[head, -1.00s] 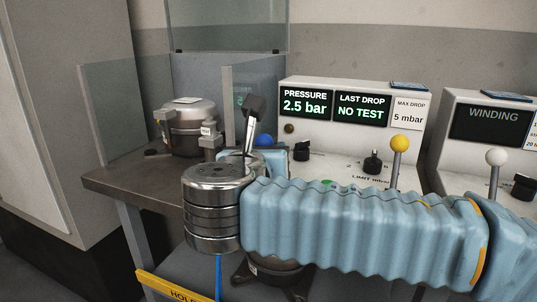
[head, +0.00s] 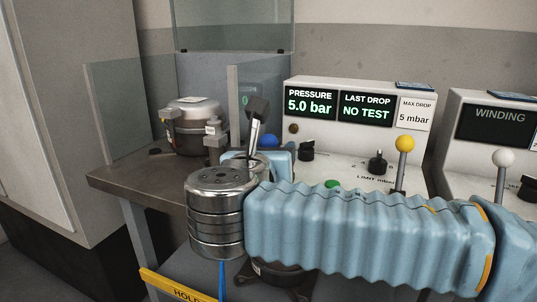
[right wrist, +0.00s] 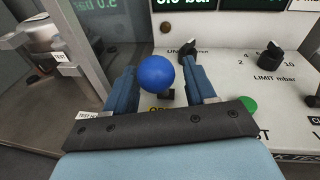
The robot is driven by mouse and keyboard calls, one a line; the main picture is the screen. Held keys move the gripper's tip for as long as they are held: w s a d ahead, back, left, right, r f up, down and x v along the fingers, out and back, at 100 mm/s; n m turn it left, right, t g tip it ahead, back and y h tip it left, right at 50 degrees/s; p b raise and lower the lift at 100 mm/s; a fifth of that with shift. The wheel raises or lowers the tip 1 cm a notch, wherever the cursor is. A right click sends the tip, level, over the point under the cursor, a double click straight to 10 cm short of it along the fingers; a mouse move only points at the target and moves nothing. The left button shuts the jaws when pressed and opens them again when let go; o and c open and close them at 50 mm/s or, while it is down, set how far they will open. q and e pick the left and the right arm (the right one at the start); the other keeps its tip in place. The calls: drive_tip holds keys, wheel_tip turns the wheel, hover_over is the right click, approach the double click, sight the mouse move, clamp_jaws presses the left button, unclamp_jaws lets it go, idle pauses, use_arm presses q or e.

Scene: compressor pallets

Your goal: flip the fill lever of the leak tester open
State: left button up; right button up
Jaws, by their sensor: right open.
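The leak tester (head: 330,150) is a white box with two displays, reading "PRESSURE 5.0 bar" and "LAST DROP NO TEST". A lever's blue ball knob (right wrist: 155,72) stands at its left end; in the head view, only the top of the blue knob (head: 269,141) shows behind my right gripper (head: 258,158). In the right wrist view, my right gripper (right wrist: 160,75) is open, with one finger on each side of the blue knob. Whether either finger touches it I cannot tell. The lever's stem and the lettering below it are mostly hidden. My left gripper is not in view.
A yellow-knobbed lever (head: 404,145) and a black selector knob (head: 377,161) are on the tester, right of my gripper. A green button (right wrist: 247,104) is close to my right finger. A compressor (head: 189,126) and clear panels stand at left. A winding tester (head: 491,125) stands at right.

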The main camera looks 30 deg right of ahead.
drive_tip(key=v, duration=1.3)
drive_tip(key=shift+s+a+p, duration=0.2)
drive_tip(key=shift+s+p, duration=0.1)
drive_tip(key=shift+p, duration=0.15)
